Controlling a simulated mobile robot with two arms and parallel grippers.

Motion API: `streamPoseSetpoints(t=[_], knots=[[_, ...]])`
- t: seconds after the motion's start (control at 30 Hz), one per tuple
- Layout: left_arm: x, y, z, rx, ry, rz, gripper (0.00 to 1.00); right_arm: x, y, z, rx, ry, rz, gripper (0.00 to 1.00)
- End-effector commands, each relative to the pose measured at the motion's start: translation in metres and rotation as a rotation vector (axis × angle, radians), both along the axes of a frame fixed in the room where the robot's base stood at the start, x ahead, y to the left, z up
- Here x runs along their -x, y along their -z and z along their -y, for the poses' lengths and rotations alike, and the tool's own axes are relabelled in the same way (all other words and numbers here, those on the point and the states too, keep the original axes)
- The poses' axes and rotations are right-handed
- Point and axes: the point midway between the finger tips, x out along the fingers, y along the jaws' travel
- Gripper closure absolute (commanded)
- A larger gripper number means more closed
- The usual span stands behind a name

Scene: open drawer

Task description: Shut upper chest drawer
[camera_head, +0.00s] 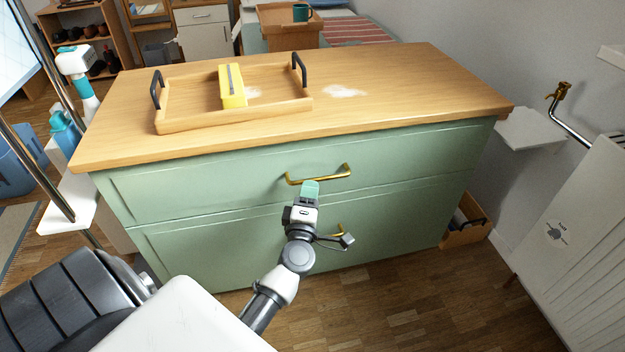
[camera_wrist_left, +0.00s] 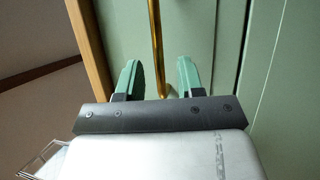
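The green chest has an upper drawer (camera_head: 220,180) with a brass bar handle (camera_head: 320,177). No clear gap shows between the drawer front and the wooden top, so the drawer looks shut or nearly shut. My left gripper (camera_head: 310,188) is at the front of this drawer, just below the handle's middle. In the left wrist view its two green fingers (camera_wrist_left: 159,76) are apart. The brass handle (camera_wrist_left: 156,40) runs between them in the picture; I cannot tell whether they touch it. My right gripper is not in view.
A lower drawer (camera_head: 210,250) has its handle (camera_head: 340,230) partly hidden behind my left arm. On the chest top stands a wooden tray (camera_head: 190,122) with a yellow object (camera_head: 232,88). A white radiator-like panel (camera_head: 580,235) stands at right. The floor before the chest's right half is clear.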

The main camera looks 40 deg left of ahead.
Motion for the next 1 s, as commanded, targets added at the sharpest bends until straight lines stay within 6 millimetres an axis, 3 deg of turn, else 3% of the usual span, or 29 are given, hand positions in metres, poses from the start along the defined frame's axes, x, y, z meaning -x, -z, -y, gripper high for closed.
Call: streamPoseSetpoints(t=[0.1,0.33,1.0], knots=[[0.023,0.005,0.011,0.000,0.000,-0.003,0.63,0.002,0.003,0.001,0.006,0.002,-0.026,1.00],[0.048,0.010,0.024,0.000,0.000,-0.001,0.63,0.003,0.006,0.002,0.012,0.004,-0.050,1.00],[0.052,0.009,0.028,-0.008,0.008,0.000,0.63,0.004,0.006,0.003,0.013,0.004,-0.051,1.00]])
